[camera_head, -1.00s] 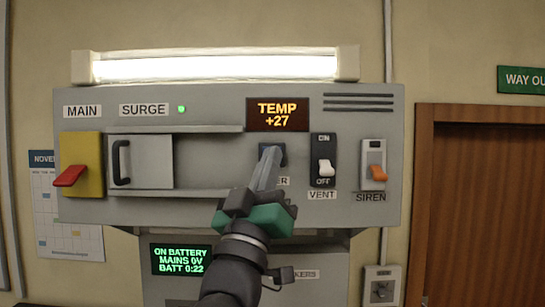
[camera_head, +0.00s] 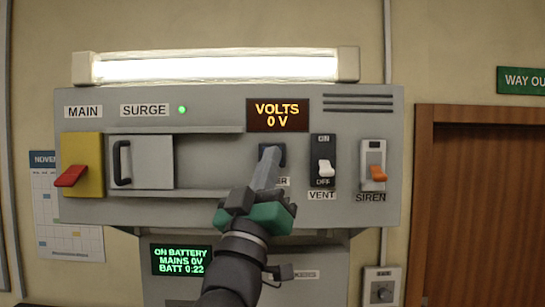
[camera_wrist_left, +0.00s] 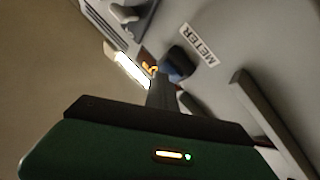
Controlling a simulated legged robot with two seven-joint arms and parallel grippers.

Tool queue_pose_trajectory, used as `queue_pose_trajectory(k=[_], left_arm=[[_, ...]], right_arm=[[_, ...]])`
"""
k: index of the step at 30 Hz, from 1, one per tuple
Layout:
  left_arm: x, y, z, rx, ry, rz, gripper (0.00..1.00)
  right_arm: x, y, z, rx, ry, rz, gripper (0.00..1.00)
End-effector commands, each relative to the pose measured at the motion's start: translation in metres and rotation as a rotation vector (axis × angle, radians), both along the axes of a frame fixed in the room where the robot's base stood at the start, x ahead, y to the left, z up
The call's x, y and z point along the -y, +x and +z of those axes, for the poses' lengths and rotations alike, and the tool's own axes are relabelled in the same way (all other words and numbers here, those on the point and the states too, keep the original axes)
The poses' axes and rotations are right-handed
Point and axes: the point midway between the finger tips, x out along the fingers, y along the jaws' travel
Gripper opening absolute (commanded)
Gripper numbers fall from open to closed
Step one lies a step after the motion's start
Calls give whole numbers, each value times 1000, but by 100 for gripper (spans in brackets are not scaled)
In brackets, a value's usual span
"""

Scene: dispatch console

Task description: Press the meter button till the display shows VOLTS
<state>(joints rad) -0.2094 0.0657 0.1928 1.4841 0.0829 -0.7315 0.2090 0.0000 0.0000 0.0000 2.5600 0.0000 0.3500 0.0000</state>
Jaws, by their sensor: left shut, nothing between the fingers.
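The meter display (camera_head: 278,115) on the grey panel reads VOLTS, 0 V in orange letters. The dark meter button (camera_head: 283,156) is below it, partly hidden behind my left gripper (camera_head: 270,152). The gripper is shut and empty, with its fingertips at the button; I cannot tell if they touch it. In the left wrist view the button (camera_wrist_left: 179,62) shows beside the METER label (camera_wrist_left: 198,45), just beyond the fingertips (camera_wrist_left: 161,78). My right gripper is not in view.
A vent switch (camera_head: 325,168) and an orange siren switch (camera_head: 376,174) sit to the right of the button. A sliding cover (camera_head: 145,162) and a red main lever (camera_head: 71,176) are on the left. A green screen (camera_head: 181,259) reads ON BATTERY.

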Motion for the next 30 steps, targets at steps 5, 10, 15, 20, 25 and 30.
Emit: queue_pose_trajectory(k=[5,10,15,20,25,30], left_arm=[[0,-7,-4,0,0,0,0],[0,-16,-3,0,0,0,0],[0,-17,-1,0,0,0,0],[0,-20,-2,0,0,0,0],[0,-36,-5,1,-1,-1,0],[1,-53,-4,1,-1,-1,0]], right_arm=[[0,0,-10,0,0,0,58],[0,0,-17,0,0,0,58],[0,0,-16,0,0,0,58],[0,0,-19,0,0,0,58],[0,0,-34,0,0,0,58],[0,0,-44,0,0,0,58]])
